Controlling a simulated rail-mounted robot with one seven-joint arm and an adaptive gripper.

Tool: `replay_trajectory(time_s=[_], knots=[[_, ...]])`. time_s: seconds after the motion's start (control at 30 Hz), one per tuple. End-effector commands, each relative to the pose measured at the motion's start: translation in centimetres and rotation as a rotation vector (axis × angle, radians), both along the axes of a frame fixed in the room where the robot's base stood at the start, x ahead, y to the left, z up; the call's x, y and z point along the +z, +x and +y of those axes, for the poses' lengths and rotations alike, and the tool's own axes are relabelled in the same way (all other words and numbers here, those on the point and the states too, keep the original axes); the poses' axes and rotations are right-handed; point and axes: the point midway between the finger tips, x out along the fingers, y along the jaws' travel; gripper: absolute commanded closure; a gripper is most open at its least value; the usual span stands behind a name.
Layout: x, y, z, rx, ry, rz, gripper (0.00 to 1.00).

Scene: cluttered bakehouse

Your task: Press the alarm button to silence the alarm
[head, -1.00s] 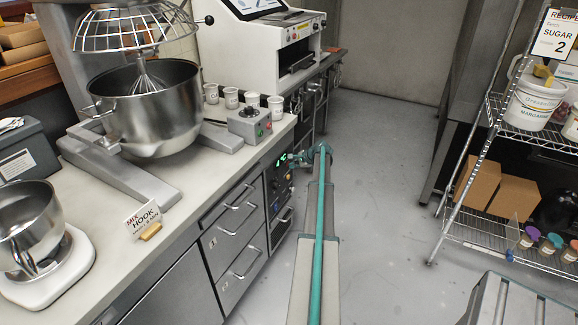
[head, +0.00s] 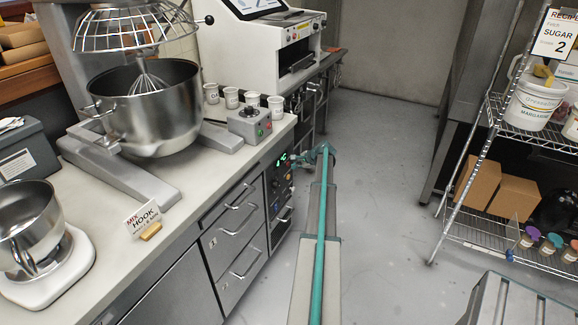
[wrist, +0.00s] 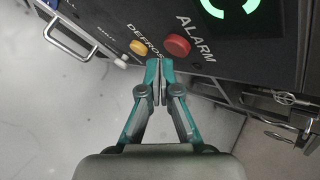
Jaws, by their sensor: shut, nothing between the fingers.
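The red alarm button (wrist: 177,45) sits on a dark control panel (wrist: 235,60), beside the label ALARM. My gripper (wrist: 156,64) is shut and empty, its teal fingers together. In the wrist view its tips are below and a little left of the red button, near the DEFROST label. They look apart from the button; the distance to the panel is hard to judge. In the head view my gripper (head: 296,157) is just right of the panel (head: 279,186) at the end of the counter, and the buttons are too small to tell apart.
A yellow-orange button (wrist: 137,47) and a white knob (wrist: 121,61) sit left of the red button. A green lit display (wrist: 230,8) is above right. The counter holds a mixer (head: 150,105) and a small control box (head: 250,124). Open floor lies right of the panel.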

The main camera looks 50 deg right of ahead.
Motion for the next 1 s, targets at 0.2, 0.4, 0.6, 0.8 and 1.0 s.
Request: replay_trajectory(time_s=[0.2,0.4,0.6,0.8,1.0], knots=[[0.0,-0.1,0.0,0.0,0.0,0.0,1.0],[0.0,-0.4,-0.1,-0.001,0.001,0.0,1.0],[0.0,-1.8,-0.3,-0.003,0.002,0.0,1.0],[0.0,-3.6,-0.6,-0.001,0.0,0.0,1.0],[0.0,-5.0,-0.9,-0.001,0.0,0.0,1.0]])
